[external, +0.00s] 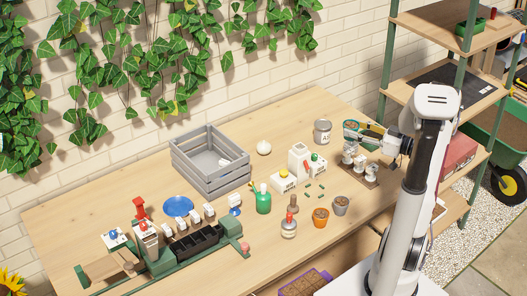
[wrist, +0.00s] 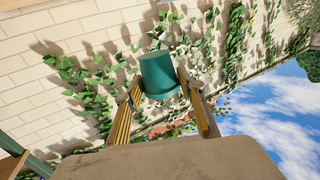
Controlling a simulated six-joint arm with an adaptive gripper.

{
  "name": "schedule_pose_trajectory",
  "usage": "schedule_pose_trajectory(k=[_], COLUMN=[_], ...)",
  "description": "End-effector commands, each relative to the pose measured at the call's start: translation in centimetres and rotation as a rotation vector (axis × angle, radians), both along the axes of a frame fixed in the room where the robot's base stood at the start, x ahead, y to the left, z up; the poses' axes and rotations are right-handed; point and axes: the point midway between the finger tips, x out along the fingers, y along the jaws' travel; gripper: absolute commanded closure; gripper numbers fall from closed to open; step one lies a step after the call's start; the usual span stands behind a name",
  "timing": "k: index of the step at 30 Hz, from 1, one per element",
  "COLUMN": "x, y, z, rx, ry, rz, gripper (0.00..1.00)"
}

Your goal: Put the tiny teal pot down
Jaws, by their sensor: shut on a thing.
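The tiny teal pot (wrist: 163,75) is between the two fingers of my gripper (wrist: 165,100) in the wrist view, which are shut on it. In the external view the teal pot (external: 351,124) shows small at the end of my arm, partly covered by my gripper (external: 364,134). The pot is held above the right part of the table, over a small wooden stand (external: 371,183) with white-labelled pieces. Brick wall and ivy fill the wrist view behind the pot, so the place below it does not show there.
A tin marked A3 (external: 322,132) stands left of my gripper.

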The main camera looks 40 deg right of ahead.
Motion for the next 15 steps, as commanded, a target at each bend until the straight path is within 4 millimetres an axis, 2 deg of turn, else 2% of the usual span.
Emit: schedule_pose_trajectory(k=[6,15], x=[-3.5,-6.8], y=[-1.3,-2.1], z=[-0.6,-1.3], rx=[0.000,0.000], ry=[-0.001,-0.001], rz=[0.031,0.064], gripper=[0.84,0.84])
